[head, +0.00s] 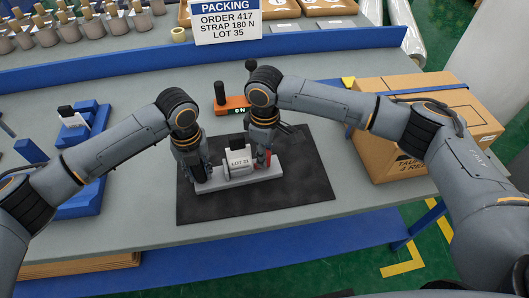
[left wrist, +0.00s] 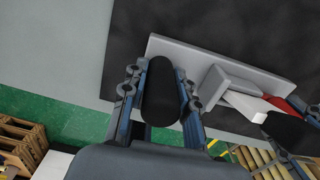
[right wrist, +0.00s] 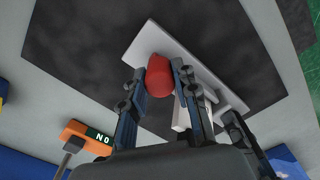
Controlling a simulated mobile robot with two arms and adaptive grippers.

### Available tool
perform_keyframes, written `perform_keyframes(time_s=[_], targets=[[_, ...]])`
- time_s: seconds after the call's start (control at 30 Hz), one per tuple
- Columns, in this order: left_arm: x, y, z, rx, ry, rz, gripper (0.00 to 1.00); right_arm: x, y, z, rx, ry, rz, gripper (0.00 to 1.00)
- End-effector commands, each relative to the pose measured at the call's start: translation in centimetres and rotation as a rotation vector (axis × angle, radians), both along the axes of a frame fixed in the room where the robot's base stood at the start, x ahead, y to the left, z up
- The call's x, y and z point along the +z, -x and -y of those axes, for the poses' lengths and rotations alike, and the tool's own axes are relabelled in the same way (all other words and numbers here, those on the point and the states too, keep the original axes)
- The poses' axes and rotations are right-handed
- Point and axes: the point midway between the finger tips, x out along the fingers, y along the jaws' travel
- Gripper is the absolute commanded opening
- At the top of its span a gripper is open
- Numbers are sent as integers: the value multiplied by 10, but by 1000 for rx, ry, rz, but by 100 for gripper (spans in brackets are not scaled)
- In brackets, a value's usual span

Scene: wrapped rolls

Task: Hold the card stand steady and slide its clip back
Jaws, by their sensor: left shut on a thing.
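The card stand has a light grey base (head: 235,181) on a black mat and bears a white card (head: 239,158) reading "LOT 21". A dark upright grip (left wrist: 160,92) stands at its left end. My left gripper (head: 199,174) is shut on this grip. A red clip (right wrist: 160,76) is at the stand's right end and shows partly in the head view (head: 261,160). My right gripper (head: 265,150) is over it, with its fingers (right wrist: 158,72) on either side of the clip and apparently not clamped. The clip's lower part is hidden.
The black mat (head: 305,205) is clear around the stand. An orange device with a display (head: 233,105) stands behind it. A cardboard box (head: 400,150) is at the right, blue fixtures (head: 85,195) at the left. A blue rail (head: 150,60) and packing sign (head: 226,20) are behind.

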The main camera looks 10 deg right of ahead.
Motion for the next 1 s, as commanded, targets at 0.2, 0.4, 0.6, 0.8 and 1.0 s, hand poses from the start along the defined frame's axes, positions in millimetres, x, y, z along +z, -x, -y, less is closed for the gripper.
perform_keyframes(time_s=[0.2,0.4,0.6,0.8,1.0], targets=[[1,0,1,-1,2,1,0,0,0,0,0,0,0,0],[1,0,0,-1,1,1,0,-1,0,12,-3,-2,-1,0],[0,0,0,0,0,1,0,0,-2,20,0,0,1,0],[0,0,-1,1,-1,1,0,0,-2,20,0,0,1,45],[0,0,-1,1,-2,1,0,0,-2,20,0,0,1,52]])
